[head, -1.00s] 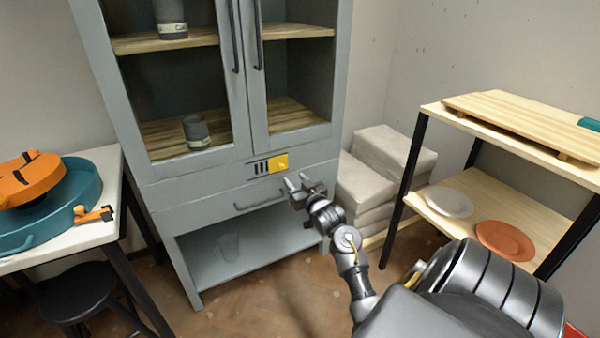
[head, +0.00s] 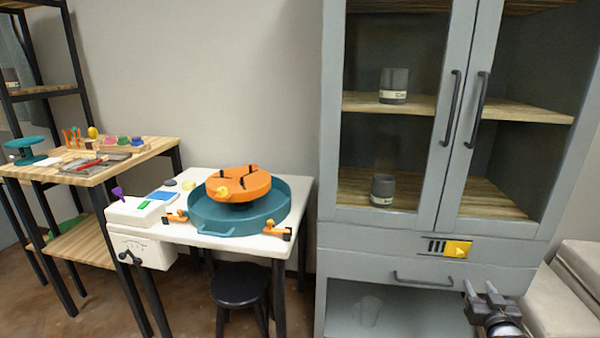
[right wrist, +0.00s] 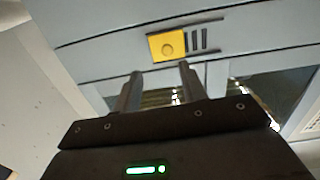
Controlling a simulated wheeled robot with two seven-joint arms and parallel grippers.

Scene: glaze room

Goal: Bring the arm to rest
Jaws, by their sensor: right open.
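My right gripper (head: 483,289) is at the lower right of the head view, in front of the grey cabinet's (head: 335,262) drawer. Its two fingers stand apart with nothing between them. In the right wrist view the open fingers (right wrist: 160,82) point toward the cabinet front, below a yellow panel (right wrist: 167,46) with dark slots beside it. I cannot tell from these views how far the fingertips are from the cabinet. My left gripper is in neither view.
A white table (head: 300,190) holds a teal basin (head: 275,217) with an orange wheel (head: 240,184). A black stool (head: 240,285) stands below. Dark cups (head: 394,86) stand behind the cabinet's shut doors. Pale stacked blocks (head: 575,290) lie at right. A wooden workbench (head: 135,150) is at left.

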